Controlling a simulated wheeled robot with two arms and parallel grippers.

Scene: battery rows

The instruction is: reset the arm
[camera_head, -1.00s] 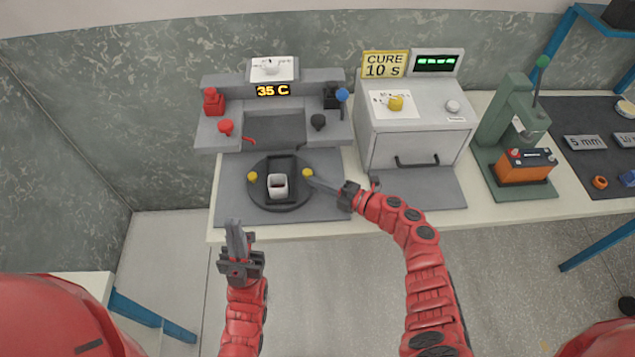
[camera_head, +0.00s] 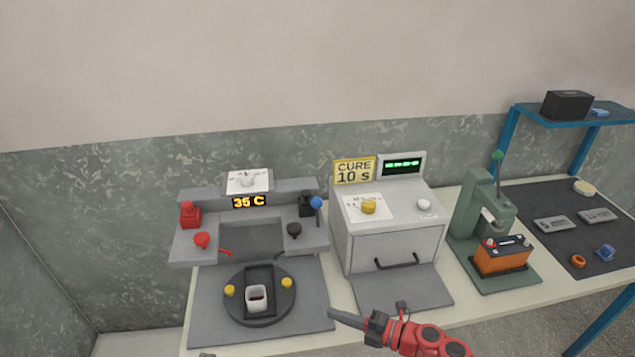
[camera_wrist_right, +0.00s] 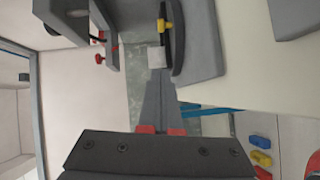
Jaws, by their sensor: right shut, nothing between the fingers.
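My right gripper (camera_head: 335,314) is shut and empty. It reaches in from the lower right, its tips just right of the front of the round turntable (camera_head: 260,317), apart from the yellow knob (camera_head: 287,282).
Behind the turntable is a grey station (camera_head: 250,215) reading 35 C. Right of it stand a curing oven (camera_head: 390,232) with its door shut, a green press (camera_head: 478,215) with an orange battery (camera_head: 502,258), and a dark mat (camera_head: 570,215) with small parts. The oven's front pad (camera_head: 420,292) is clear.

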